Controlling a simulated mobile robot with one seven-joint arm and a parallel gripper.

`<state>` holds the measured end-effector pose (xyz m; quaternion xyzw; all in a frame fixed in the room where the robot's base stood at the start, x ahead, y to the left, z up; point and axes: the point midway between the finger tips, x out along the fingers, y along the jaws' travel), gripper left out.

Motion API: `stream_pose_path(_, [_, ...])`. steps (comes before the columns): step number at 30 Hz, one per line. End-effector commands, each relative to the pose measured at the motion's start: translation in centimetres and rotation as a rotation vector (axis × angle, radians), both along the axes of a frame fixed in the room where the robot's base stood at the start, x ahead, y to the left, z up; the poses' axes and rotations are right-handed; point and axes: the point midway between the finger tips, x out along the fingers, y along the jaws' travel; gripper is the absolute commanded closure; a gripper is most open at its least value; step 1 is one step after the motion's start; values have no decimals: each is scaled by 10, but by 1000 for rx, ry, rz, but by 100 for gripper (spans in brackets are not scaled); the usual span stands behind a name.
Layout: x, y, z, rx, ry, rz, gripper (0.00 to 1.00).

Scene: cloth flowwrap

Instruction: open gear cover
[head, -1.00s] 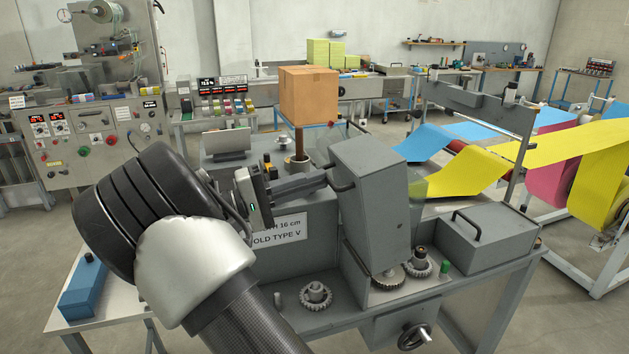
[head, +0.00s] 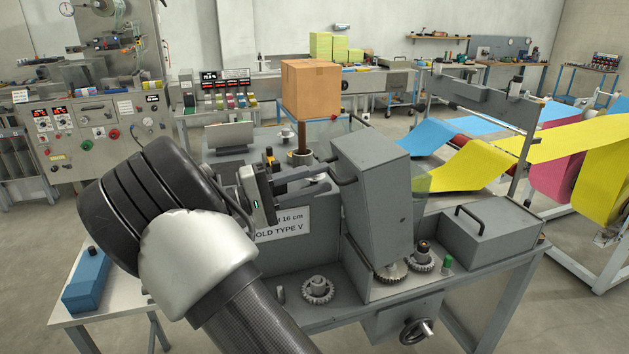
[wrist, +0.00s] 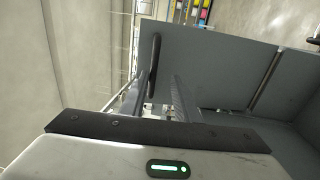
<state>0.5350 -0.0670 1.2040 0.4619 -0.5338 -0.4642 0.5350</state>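The gear cover (head: 370,195) is a grey box-shaped hood with a dark bar handle (head: 342,172) on its left side. It stands tilted up at the middle of the machine, with gears (head: 391,272) showing under its lower edge. My gripper (head: 322,180) is at the handle side of the cover. Its two fingers are spread apart with a gap between them. In the wrist view the handle (wrist: 154,65) lies in line with the gap between the fingers (wrist: 158,98), and nothing looks clamped. I cannot tell whether a finger touches the handle.
A loose gear (head: 318,290) sits on the bench in front. A grey box with a handle (head: 490,235) stands right of the cover. A cardboard box (head: 310,90) is behind my gripper. A blue box (head: 87,280) lies on the left side table. Yellow film (head: 465,165) runs at the right.

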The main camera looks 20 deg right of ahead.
Motion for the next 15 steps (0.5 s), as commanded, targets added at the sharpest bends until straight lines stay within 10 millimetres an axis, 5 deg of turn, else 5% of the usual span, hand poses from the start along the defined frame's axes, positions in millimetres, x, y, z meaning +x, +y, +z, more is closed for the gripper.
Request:
stream_pose_path(9, [1, 3, 1, -2, -3, 1, 72])
stream_pose_path(15, [1, 31, -4, -2, -2, 5, 72])
